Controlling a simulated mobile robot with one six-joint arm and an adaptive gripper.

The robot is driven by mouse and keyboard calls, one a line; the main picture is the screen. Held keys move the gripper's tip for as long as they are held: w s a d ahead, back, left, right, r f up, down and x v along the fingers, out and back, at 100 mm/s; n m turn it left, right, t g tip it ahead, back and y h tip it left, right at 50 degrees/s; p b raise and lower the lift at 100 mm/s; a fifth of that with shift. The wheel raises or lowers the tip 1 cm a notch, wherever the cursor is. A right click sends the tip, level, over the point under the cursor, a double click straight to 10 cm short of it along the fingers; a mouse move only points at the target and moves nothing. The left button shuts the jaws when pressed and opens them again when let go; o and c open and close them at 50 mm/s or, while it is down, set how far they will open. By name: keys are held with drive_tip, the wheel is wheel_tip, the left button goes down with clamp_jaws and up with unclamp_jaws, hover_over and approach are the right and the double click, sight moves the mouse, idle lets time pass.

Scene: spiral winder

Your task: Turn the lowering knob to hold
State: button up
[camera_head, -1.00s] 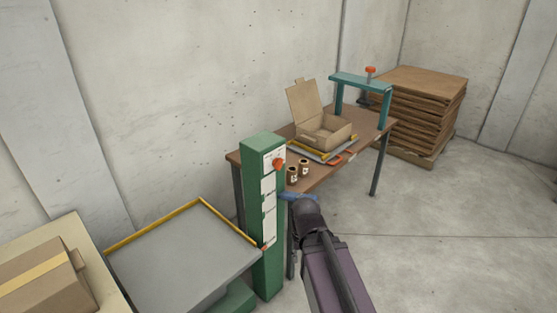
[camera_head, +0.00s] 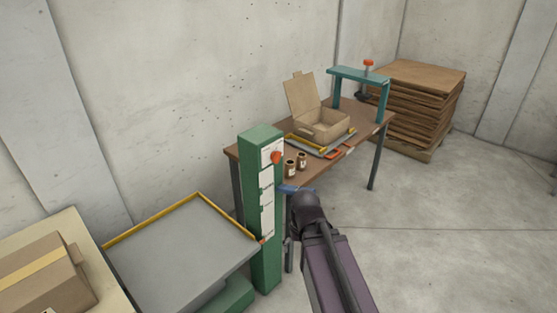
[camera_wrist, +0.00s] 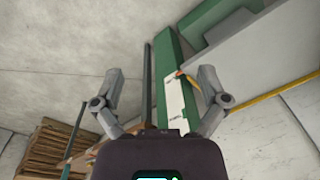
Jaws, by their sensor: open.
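A green post (camera_head: 263,220) stands between the grey table and the brown bench, with white label plates on its front. A red-orange knob (camera_head: 276,157) sits near its top, and a small orange part (camera_head: 262,241) sits lower down. I cannot read which setting the knob points to. In the wrist view the post (camera_wrist: 165,50) runs between my fingers, with an orange part (camera_wrist: 180,74) near the right finger. My gripper (camera_wrist: 160,75) is open, with nothing between its fingertips that I can see it touching. In the head view my arm hides most of it.
A grey table (camera_head: 180,255) with a yellow rim is left of the post, and a carton (camera_head: 45,275) is at far left. Behind are a brown bench (camera_head: 330,163) with an open box (camera_head: 322,125), small jars (camera_head: 290,165) and a teal frame (camera_head: 357,76). The right floor is clear.

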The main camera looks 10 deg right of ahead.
drive_tip(key=w+a+f+m+t+y+b, duration=0.2)
drive_tip(key=w+m+y+b, duration=0.15)
drive_tip(key=w, duration=0.35)
drive_tip(key=m+t+y+b, duration=0.75)
drive_tip(key=m+t, duration=0.45)
drive_tip(key=m, duration=0.3)
approach(278, 158)
drive_tip(key=shift+s+d+f+h, duration=0.1)
drive_tip(key=shift+s+d+h, duration=0.3)
drive_tip(key=shift+s+d, duration=0.8)
drive_tip(key=shift+a, duration=0.1)
drive_tip(key=x, duration=1.4)
drive_tip(key=shift+s, duration=0.1)
drive_tip(key=c, duration=1.1)
